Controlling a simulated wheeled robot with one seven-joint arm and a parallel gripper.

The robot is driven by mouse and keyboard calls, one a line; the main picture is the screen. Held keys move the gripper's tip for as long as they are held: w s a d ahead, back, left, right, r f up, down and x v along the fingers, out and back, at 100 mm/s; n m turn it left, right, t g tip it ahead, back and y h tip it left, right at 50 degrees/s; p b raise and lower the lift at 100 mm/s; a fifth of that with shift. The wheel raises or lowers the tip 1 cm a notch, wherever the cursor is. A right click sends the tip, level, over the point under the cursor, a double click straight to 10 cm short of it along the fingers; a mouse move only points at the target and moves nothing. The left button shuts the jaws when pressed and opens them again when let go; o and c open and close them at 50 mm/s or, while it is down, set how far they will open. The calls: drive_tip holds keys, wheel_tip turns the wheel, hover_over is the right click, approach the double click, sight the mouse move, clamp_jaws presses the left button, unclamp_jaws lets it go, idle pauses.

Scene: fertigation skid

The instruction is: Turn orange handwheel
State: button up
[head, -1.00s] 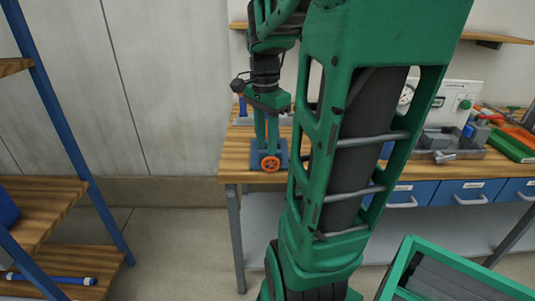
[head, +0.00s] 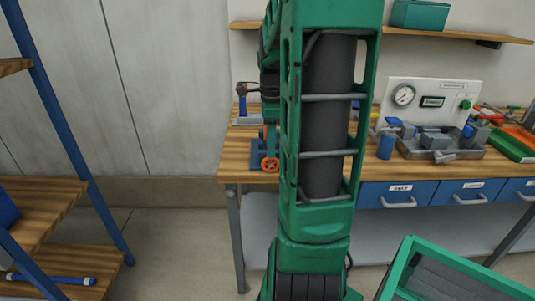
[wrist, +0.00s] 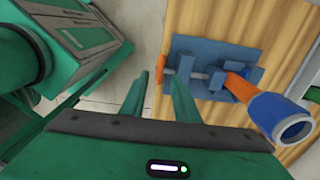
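The orange handwheel (head: 270,165) faces the front on a blue mount (head: 256,152) at the left front edge of the wooden bench. In the wrist view the blue mount (wrist: 215,62) lies right of the fingers, with a grey shaft across it. The handwheel (wrist: 166,74) shows there nearly edge-on, as a small orange strip at the mount's left end. My gripper (wrist: 157,82) is open, its two green fingers apart, with the wheel just beyond the fingertips. I cannot tell whether they touch. In the head view my arm hides most of the gripper.
An orange and blue pipe-like part (wrist: 285,117) stands close right of the fingers. A gauge panel (head: 430,107) and a grey tray (head: 440,153) are farther right on the bench. Shelves (head: 45,205) stand left, a green-rimmed crate (head: 410,260) at front right.

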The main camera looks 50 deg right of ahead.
sight(271, 162)
drive_tip(key=shift+f, duration=1.6)
clamp_jaws()
